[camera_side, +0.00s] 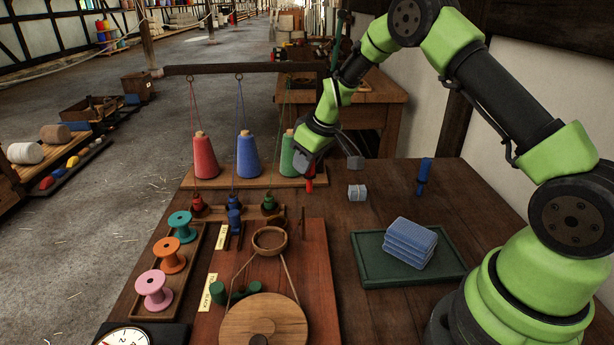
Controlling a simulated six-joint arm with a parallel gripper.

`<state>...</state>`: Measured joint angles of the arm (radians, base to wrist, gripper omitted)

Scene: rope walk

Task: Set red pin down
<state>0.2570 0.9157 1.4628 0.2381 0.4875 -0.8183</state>
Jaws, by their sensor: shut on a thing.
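The red pin (310,178) is upright in my gripper (328,162), near the middle of the picture. My gripper is shut on it, with the fingers partly hiding its upper part. The pin is just right of the green thread cone (287,158), in front of or beside the cone board's right end. I cannot tell whether its lower end touches the table (370,215) or hangs a little above it.
A small pale block (357,192) lies right of the pin, and a blue pin (423,172) stands farther right. A green tray (371,270) holds stacked blue cloths (410,243). A wooden bar (240,68) with hanging threads spans above the cones. Bare tabletop shows around the pale block.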

